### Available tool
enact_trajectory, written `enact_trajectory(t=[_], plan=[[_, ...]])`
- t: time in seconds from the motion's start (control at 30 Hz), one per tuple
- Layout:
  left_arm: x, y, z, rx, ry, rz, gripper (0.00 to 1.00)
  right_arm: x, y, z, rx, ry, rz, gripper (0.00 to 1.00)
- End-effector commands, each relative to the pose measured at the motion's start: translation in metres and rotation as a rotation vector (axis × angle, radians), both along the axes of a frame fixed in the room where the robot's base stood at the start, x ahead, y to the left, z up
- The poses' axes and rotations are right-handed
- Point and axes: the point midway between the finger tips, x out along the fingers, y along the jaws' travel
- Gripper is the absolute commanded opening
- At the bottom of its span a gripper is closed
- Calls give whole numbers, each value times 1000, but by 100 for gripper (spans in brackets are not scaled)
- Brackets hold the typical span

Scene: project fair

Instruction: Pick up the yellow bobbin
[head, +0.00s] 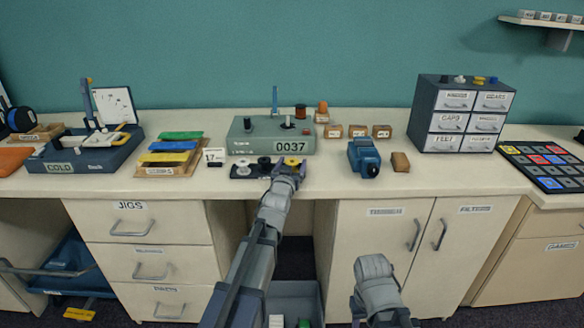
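The yellow bobbin (292,161) sits at the right end of a dark bobbin tray (254,176) on the worktop. A black bobbin (264,162) and a pale bobbin with a dark centre (243,170) stand to its left. My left gripper (289,168) is at the near side of the yellow bobbin, its two fingers apart. The gripper hides the bobbin's lower part, so I cannot tell whether the fingers touch it. Part of my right arm shows at the bottom right, over the cupboard front; its fingers do not show.
A grey-green box marked 0037 (300,144) stands just behind the tray. A card marked 17 (214,156) stands left of it. A blue device (364,157) and a small brown block (400,161) are to the right. The worktop before the drawer unit (467,105) is clear.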

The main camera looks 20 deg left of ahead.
Motion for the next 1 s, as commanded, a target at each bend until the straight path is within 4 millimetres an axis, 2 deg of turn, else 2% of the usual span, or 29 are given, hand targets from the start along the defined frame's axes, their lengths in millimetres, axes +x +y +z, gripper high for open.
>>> enact_trajectory(t=[0.07,0.63,1.0], plan=[[0,0,0,0,0,0,67,0,0,0,0,0,0,50],[-1,0,0,0,0,0,3,0,0,0,0,0,0,50],[-1,0,4,0,0,0,2,0,0,4,0,0,0,50]])
